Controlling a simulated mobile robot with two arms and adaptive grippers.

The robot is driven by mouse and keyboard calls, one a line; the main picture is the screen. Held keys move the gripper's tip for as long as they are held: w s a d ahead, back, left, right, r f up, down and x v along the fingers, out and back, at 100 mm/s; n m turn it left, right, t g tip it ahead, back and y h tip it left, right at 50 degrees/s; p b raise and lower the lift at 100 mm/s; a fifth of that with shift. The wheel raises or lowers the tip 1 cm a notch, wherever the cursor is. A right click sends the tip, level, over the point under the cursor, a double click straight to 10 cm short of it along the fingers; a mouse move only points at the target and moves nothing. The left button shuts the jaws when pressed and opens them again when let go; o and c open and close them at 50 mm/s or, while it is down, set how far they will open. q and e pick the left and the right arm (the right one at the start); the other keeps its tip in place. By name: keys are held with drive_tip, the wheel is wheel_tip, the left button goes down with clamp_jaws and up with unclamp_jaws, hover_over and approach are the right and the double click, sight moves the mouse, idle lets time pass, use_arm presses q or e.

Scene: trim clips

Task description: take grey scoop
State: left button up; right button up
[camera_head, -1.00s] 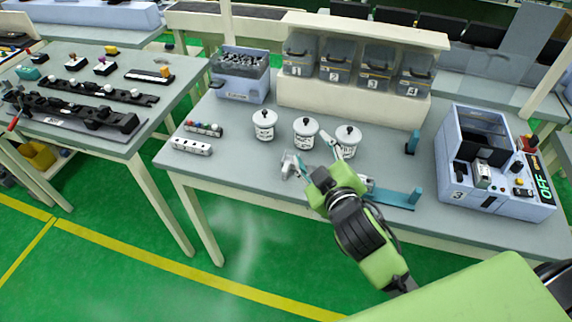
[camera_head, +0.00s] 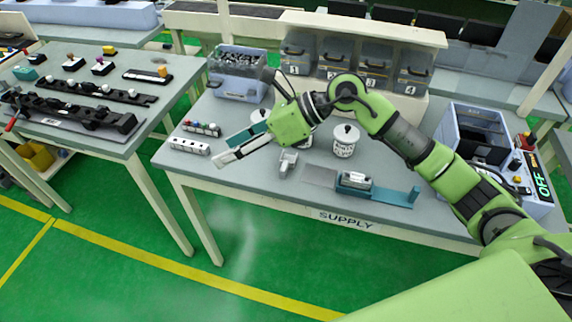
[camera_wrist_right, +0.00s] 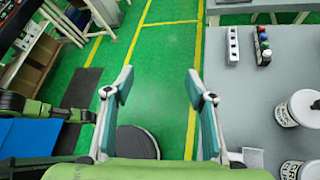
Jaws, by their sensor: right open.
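The grey scoop (camera_head: 288,161) appears to be the small grey piece lying on the supply table in front of the white jars in the head view. My right gripper (camera_head: 226,150) is open and empty, its fingers pointing left over the table's front left part. The gripper is above and to the left of the scoop, not touching it. In the right wrist view my open fingers (camera_wrist_right: 160,82) have only green floor between them. A small pale piece (camera_wrist_right: 252,157) by the right finger's base may be the scoop; I cannot tell.
White jars (camera_head: 345,141) stand behind, partly hidden by my right arm. A teal fixture (camera_head: 378,190) lies at the table's front edge. A white strip (camera_head: 190,146) and a button strip (camera_head: 202,128) lie left. A blue-grey machine (camera_head: 487,160) stands right.

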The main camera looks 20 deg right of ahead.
drive_tip(key=w+d+f+h, duration=0.25)
drive_tip(key=d+h, duration=0.25)
drive_tip(key=d, duration=0.4)
drive_tip(key=h, duration=0.3)
approach(287, 165)
drive_tip(key=p+x, duration=0.1)
drive_tip(key=x, duration=0.1)
drive_tip(key=p+x, duration=0.1)
drive_tip(key=x, duration=0.1)
drive_tip(key=shift+w+a+f, duration=0.1)
drive_tip(key=shift+a+f, duration=0.1)
drive_tip(key=shift+a, duration=0.3)
drive_tip(key=shift+w+f+p, duration=0.1)
drive_tip(key=shift+f+p, duration=0.45)
drive_tip(key=shift+p, duration=0.2)
drive_tip(key=p+x, duration=0.1)
drive_tip(key=x, duration=0.2)
drive_tip(key=shift+d+f, duration=0.1)
drive_tip(key=shift+f, duration=0.2)
drive_tip(key=shift+w+f+p, duration=0.15)
drive_tip(key=shift+f+p, duration=0.15)
drive_tip(key=shift+f, duration=0.05)
drive_tip(key=shift+c, duration=0.4)
drive_tip(key=c, duration=1.1)
